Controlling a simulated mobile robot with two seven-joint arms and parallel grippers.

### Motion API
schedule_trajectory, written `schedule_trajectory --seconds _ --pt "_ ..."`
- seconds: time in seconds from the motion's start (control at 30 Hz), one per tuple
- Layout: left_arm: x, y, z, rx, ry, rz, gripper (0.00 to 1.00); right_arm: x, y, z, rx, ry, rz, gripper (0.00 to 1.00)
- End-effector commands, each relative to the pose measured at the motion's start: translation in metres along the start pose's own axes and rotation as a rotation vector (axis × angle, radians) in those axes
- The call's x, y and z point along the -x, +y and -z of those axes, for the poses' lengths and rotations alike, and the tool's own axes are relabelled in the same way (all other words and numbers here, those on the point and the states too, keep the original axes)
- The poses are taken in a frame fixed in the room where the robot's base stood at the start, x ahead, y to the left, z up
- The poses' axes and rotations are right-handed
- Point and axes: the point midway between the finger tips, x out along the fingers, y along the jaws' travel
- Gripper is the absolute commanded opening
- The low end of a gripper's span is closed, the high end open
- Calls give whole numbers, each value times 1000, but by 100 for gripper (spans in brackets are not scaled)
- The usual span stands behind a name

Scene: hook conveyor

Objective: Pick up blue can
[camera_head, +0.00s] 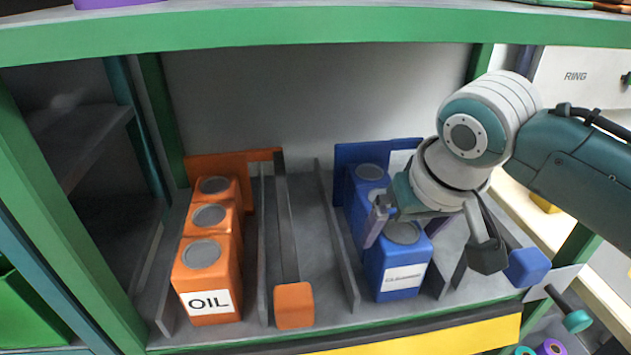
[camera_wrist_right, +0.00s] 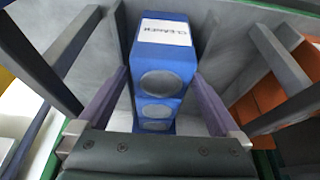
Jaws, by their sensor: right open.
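Several blue cans stand in a row in the right lane of the shelf. The front blue can (camera_head: 396,272) has a white label and a grey round lid; it also shows in the right wrist view (camera_wrist_right: 168,52), label reading CLEANER. My right gripper (camera_head: 405,222) is open above the blue row, one finger visible on the left side. In the wrist view my right gripper (camera_wrist_right: 160,78) has its two purple fingers on either side of the row, apart from the front can, with nothing gripped. The arm hides part of the rear cans. My left gripper is not in view.
Orange OIL cans (camera_head: 208,278) stand in the left lane. An orange block (camera_head: 294,305) and a blue block (camera_head: 527,267) end the bars beside the lanes. Grey dividers (camera_head: 338,240) border the lanes. A green beam (camera_head: 300,30) crosses above.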

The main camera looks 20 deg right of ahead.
Motion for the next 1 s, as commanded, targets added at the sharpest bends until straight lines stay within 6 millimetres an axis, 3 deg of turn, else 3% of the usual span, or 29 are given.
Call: schedule_trajectory --seconds 0.23,0.57,1.0 --pt "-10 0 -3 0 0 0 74 -38 0 -6 0 -2 -1 100" --pt "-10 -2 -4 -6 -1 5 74 -46 0 -5 2 0 0 100" --pt "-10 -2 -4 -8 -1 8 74 -46 0 -5 2 -1 0 53"
